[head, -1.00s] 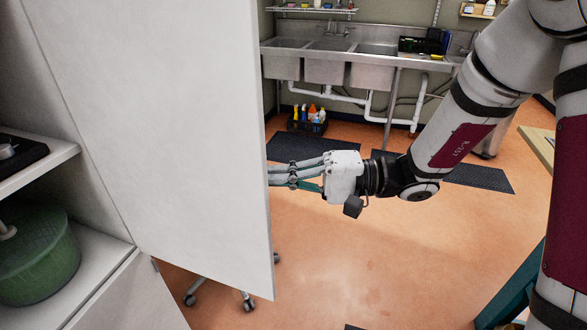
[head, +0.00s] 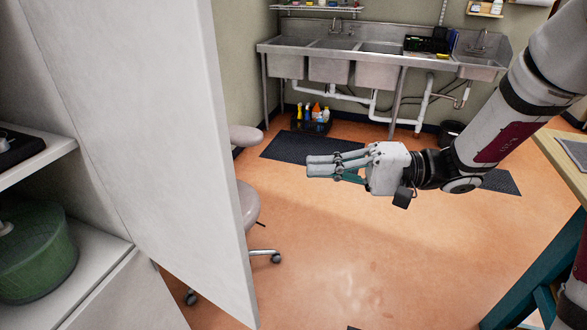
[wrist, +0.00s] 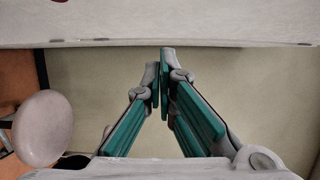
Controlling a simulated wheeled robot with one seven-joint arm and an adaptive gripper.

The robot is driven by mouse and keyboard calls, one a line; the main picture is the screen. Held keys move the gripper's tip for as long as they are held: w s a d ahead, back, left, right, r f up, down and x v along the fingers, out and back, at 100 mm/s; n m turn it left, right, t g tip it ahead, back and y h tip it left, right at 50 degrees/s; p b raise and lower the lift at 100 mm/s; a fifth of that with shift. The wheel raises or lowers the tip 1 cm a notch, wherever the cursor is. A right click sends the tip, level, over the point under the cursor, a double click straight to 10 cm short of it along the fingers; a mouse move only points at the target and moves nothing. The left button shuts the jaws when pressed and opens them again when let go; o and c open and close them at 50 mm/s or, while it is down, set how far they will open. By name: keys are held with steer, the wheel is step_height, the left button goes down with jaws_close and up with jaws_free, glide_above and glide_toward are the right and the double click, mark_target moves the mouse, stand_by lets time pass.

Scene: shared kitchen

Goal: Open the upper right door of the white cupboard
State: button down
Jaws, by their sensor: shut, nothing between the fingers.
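The upper right door (head: 150,130) of the white cupboard stands swung open in the head view, with its free edge towards the middle of the picture. The open cupboard interior (head: 70,215) shows at the left. My gripper (head: 308,165) is to the right of the door's edge, apart from it, with its fingers pointing left. Its fingers are together and empty. In the wrist view the fingertips (wrist: 164,60) meet, and a pale panel (wrist: 180,22), probably the door, crosses the top of the picture. The door's handle is not visible in the head view.
A green container (head: 40,255) stands on a cupboard shelf. A stool (head: 246,205) stands behind the door. A steel sink unit (head: 380,62) is at the back. A wooden-topped table (head: 565,160) is at the right. The floor below my gripper is clear.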

steer(key=shift+s+d, duration=0.25)
steer(key=shift+d, duration=0.85)
steer(key=shift+s+d, duration=0.2)
steer(key=shift+d, duration=0.9)
